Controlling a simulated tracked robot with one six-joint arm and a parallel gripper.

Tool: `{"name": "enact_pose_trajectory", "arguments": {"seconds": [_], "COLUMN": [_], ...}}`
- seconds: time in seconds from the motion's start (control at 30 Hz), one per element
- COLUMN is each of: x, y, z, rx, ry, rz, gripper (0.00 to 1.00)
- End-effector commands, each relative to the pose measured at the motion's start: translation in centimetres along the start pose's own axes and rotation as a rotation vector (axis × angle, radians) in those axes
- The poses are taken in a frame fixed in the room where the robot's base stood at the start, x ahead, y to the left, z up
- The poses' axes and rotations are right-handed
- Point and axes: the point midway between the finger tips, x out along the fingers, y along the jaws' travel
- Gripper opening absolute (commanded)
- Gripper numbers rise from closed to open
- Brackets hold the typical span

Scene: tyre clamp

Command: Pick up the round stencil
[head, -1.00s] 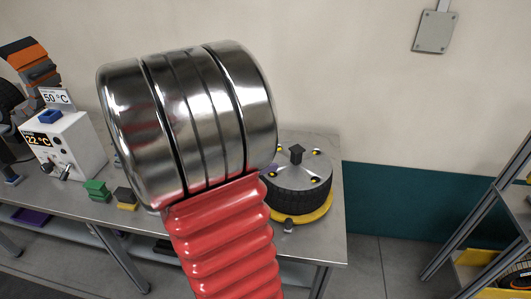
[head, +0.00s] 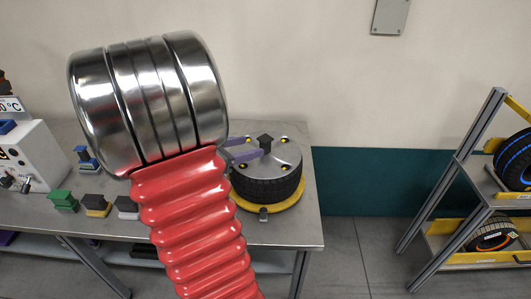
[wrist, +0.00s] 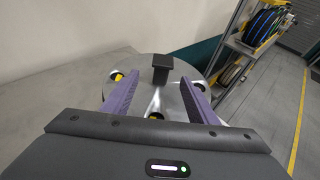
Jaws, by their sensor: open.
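The round stencil (head: 283,158) is a silver disc with yellow-rimmed holes and a black square-topped handle (head: 265,142) at its middle. It lies flat on a black tyre (head: 268,188) on the bench. My gripper (head: 255,146) has two purple fingers, open and empty, reaching in over the disc from the left. In the wrist view the stencil (wrist: 180,100) lies below the fingers. The handle (wrist: 162,66) stands ahead, in line with the gap between the fingertips. I cannot tell whether it is between them. My arm hides part of the bench.
The tyre sits on a yellow ring (head: 290,203) near the right end of the metal bench (head: 300,232). Several small stamps, including a green one (head: 63,200), stand left of my arm. A rack (head: 455,175) with tyres stands at the right, across open floor.

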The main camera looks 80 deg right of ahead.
Motion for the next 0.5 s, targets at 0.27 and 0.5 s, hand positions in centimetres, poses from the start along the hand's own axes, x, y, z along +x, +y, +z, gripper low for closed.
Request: {"name": "enact_pose_trajectory", "arguments": {"seconds": [0.27, 0.5], "x": [2.7, 2.8], "y": [-0.1, 0.0], "z": [0.0, 0.0], "rx": [0.0, 0.0], "ry": [0.0, -0.001], "rz": [-0.001, 0.0], "gripper": [0.53, 0.53]}}
